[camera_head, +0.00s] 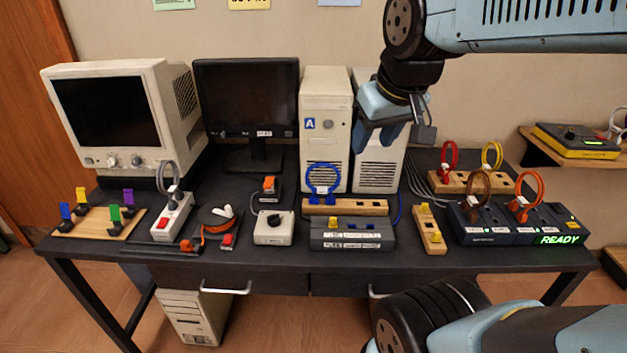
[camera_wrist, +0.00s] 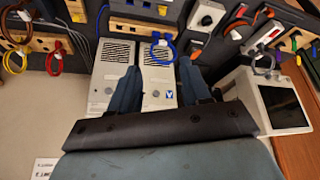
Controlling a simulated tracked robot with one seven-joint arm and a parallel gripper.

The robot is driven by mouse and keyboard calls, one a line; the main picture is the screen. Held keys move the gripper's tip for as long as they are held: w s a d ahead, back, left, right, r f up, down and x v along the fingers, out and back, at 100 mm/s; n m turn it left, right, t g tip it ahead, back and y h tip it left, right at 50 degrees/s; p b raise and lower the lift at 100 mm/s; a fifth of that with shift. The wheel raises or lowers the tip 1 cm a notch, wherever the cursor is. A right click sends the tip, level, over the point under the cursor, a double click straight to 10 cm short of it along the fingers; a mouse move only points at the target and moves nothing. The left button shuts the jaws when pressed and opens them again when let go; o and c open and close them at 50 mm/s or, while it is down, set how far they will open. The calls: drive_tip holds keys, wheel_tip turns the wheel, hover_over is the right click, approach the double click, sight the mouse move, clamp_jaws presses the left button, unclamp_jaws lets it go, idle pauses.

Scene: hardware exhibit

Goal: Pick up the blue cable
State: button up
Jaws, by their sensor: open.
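The blue cable (camera_head: 322,178) stands as an upright loop with a pale tag on a wooden block (camera_head: 345,207), in front of the white tower marked A (camera_head: 326,110). In the wrist view the blue cable (camera_wrist: 162,50) shows beyond my fingertips, roughly in line with the space between them. My gripper (camera_head: 374,142) is up in front of the two towers, above and to the right of the cable in the head view, and apart from it. In the wrist view my gripper (camera_wrist: 158,78) has its two blue fingers spread with nothing between them.
A grey box with yellow parts (camera_head: 352,233) stands before the block. Red (camera_head: 449,158), yellow (camera_head: 492,155), brown (camera_head: 478,186) and orange (camera_head: 526,188) loops stand to the right. A grey loop (camera_head: 168,177), monitors and small devices are left. The dark table (camera_head: 280,257) has little free room.

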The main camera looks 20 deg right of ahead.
drive_tip(key=w+f+n+g, duration=0.1)
drive_tip(key=w+f+n, duration=0.25)
drive_tip(key=w, duration=0.45)
drive_tip(key=w+f+n+g, duration=0.1)
drive_tip(key=w+f+n, duration=0.2)
drive_tip(key=w+n, duration=0.35)
drive_tip(key=w+f+n+g, duration=0.1)
drive_tip(key=w+f+n, duration=0.2)
drive_tip(key=w, duration=0.7)
drive_tip(key=shift+h, duration=0.4)
drive_tip(key=x, duration=0.9)
drive_tip(key=s+x, duration=0.1)
drive_tip(key=x, duration=0.3)
drive_tip(key=shift+w+a+f, duration=0.1)
drive_tip(key=shift+a+f, duration=0.25)
drive_tip(key=shift+f, duration=0.15)
drive_tip(key=shift+c, duration=0.5)
clamp_jaws()
